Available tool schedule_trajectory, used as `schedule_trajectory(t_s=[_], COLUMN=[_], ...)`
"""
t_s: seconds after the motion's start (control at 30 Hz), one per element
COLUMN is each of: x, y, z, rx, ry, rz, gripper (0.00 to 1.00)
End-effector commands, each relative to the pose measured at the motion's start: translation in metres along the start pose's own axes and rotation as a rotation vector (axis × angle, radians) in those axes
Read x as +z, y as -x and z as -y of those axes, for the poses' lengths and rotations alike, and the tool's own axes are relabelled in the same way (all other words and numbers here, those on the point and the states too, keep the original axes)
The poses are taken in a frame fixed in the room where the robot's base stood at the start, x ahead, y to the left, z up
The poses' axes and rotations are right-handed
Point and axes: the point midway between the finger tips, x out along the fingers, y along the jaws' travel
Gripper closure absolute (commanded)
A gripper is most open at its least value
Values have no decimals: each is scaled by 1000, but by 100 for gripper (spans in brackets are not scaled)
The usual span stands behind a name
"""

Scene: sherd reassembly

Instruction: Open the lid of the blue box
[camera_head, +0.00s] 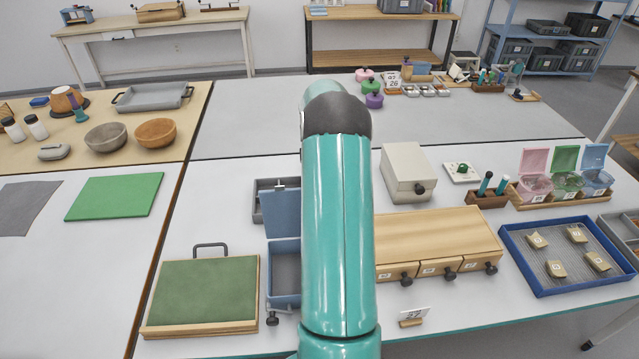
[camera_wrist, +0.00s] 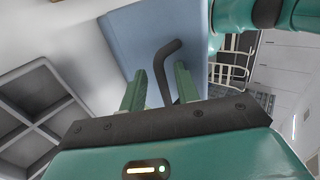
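The blue box (camera_head: 284,302) stands left of my arm in the head view, its right side hidden by the arm. Its grey inside shows, and its blue lid (camera_head: 281,214) stands raised at the back. In the wrist view the blue lid panel (camera_wrist: 150,32) fills the upper middle, with a dark bent handle (camera_wrist: 160,62) in front of it. My gripper (camera_wrist: 158,82) is open, its two green fingers apart. The handle shows between the fingers; I cannot tell whether it touches either. The head view hides my gripper behind the arm.
A grey compartment tray (camera_wrist: 38,98) lies beside the lid. A green board (camera_head: 205,292) with a handle lies left of the box. A wooden drawer unit (camera_head: 440,237) stands to the right, and a beige box (camera_head: 405,172) behind it. The table's middle back is clear.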

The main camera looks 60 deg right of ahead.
Motion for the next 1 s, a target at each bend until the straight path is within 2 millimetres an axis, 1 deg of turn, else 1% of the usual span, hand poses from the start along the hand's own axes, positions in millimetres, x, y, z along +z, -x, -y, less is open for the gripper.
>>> schedule_trajectory(t_s=[0.17,0.27,0.33,0.73,1.0], x=[0,0,0,-1,-2], y=[5,13,21,20,-3], z=[5,15,25,108,152], rx=[3,3,3,3,2], ry=[0,0,-1,-2,0], rz=[0,0,0,1,0], gripper=[68,68,68,68,68])
